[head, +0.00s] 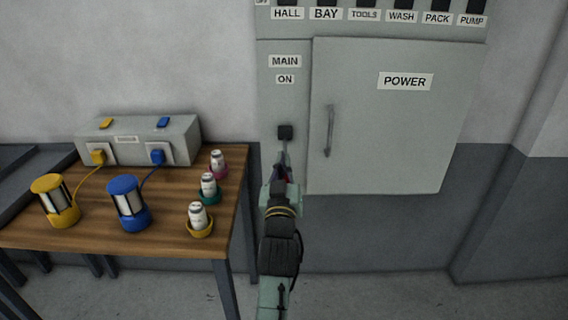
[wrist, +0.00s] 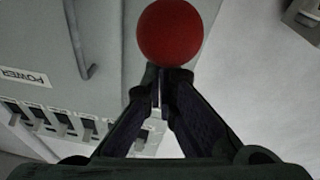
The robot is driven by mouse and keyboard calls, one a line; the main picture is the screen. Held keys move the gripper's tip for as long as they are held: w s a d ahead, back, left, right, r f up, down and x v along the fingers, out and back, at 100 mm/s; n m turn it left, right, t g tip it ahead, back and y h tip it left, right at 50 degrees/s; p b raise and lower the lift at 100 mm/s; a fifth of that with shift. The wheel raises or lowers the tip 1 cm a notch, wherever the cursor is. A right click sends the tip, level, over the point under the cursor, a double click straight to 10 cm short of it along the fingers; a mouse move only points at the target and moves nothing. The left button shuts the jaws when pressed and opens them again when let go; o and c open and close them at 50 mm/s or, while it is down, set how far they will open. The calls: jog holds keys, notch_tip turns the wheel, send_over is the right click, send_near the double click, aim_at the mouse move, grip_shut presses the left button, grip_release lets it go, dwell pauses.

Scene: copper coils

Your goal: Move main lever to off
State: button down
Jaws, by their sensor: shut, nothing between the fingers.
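The main lever's dark pivot block (head: 285,132) is on the grey panel, below the MAIN and ON labels (head: 285,79). Its handle appears to hang down from the block toward my gripper (head: 284,168), which covers most of its lower end. In the wrist view, which is upside down, a red ball knob (wrist: 170,33) fills the top middle. My gripper's fingertips (wrist: 160,73) are shut with nothing between them, right at the knob's edge; whether they touch it I cannot tell. Any label below the lever is hidden by my arm.
The closed POWER door (head: 405,130) with its bar handle (head: 329,131) is just right of the lever. A row of labelled switches (head: 365,14) runs above. A wooden table (head: 170,242) with lanterns, a socket box and small canisters stands left.

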jog(key=shift+f, duration=0.1)
jog(key=f+b, duration=0.1)
jog(key=b, duration=0.1)
jog(key=f+t+b, duration=0.1)
jog(key=b, duration=0.2)
jog(key=shift+w+f, duration=0.15)
jog(key=shift+w, duration=0.1)
jog(key=shift+w+f+t+b, duration=0.2)
jog(key=shift+f+t+b, duration=0.1)
jog(key=shift+f+b, duration=0.15)
jog(key=shift+r, duration=0.2)
